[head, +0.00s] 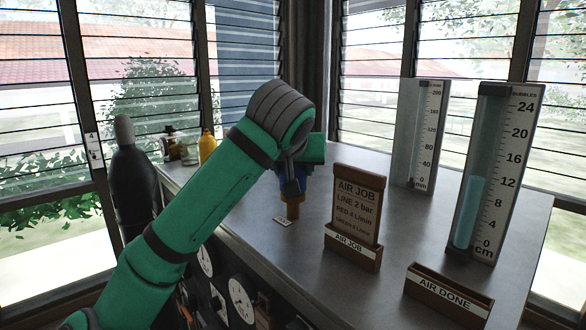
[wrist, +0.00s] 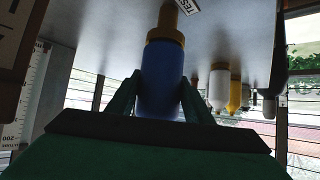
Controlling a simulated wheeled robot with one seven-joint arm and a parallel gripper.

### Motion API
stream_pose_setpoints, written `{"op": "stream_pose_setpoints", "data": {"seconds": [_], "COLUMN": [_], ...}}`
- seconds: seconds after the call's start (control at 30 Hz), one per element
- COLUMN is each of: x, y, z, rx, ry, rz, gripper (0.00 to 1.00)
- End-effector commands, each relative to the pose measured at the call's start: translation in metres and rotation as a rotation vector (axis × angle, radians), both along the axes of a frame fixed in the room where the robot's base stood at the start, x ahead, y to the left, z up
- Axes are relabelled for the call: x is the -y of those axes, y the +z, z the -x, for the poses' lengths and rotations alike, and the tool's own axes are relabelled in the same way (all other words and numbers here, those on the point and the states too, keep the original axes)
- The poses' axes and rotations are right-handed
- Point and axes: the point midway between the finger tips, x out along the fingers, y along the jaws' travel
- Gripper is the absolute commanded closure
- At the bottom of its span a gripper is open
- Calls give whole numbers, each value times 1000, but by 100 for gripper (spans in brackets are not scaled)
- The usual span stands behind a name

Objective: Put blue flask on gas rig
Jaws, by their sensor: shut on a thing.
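The blue flask (head: 296,181) is at my gripper (head: 301,172), above the counter. In the wrist view, the fingers of my gripper (wrist: 160,98) are shut on both sides of its blue body (wrist: 162,75). A brass-coloured collar and narrower neck (wrist: 168,20) show at the counter end, below the blue body in the head view. I cannot tell whether this brass end touches the counter or a fitting. A small white card (head: 282,221) lies beside it. No single thing is clearly marked as the gas rig.
The AIR JOB sign (head: 356,205) stands close right of the flask. Two tall gauges, one marked mm (head: 424,135) and one marked cm (head: 492,170), and the AIR DONE holder (head: 447,292) stand further right. A yellow bottle (head: 207,146) and jars stand far left. Dials (head: 241,301) sit below the counter (head: 330,270).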

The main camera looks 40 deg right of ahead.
Motion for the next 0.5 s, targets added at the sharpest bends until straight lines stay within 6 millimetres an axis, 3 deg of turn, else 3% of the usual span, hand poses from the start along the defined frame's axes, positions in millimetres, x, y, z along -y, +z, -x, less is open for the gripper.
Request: {"op": "stream_pose_setpoints", "data": {"seconds": [0.5], "x": [0], "y": [9], "z": [0], "rx": [1], "ry": [1], "rz": [1], "gripper": [100]}}
